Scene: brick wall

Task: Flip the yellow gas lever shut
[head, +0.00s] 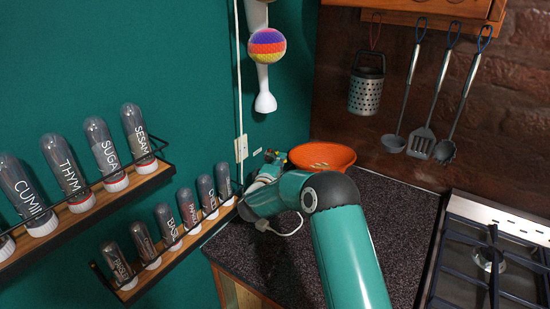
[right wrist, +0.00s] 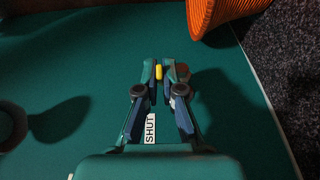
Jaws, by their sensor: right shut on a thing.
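The yellow gas lever (right wrist: 159,72) shows as a small yellow piece between the fingertips of my right gripper (right wrist: 160,70) in the right wrist view. The gripper is shut on it, close to the green wall. A white label reading SHUT (right wrist: 150,129) is on the wall below the fingers in that view. In the head view my right gripper (head: 270,160) is at the wall by the back corner of the counter, left of the orange bowl. The lever cannot be made out there. My left gripper is not in view.
An orange bowl (head: 322,157) stands close to the right gripper on the dark counter (head: 400,205). Spice racks with labelled tubes (head: 192,212) are on the wall at left. A gas hob (head: 490,262) is at right. Utensils (head: 421,143) hang at the back.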

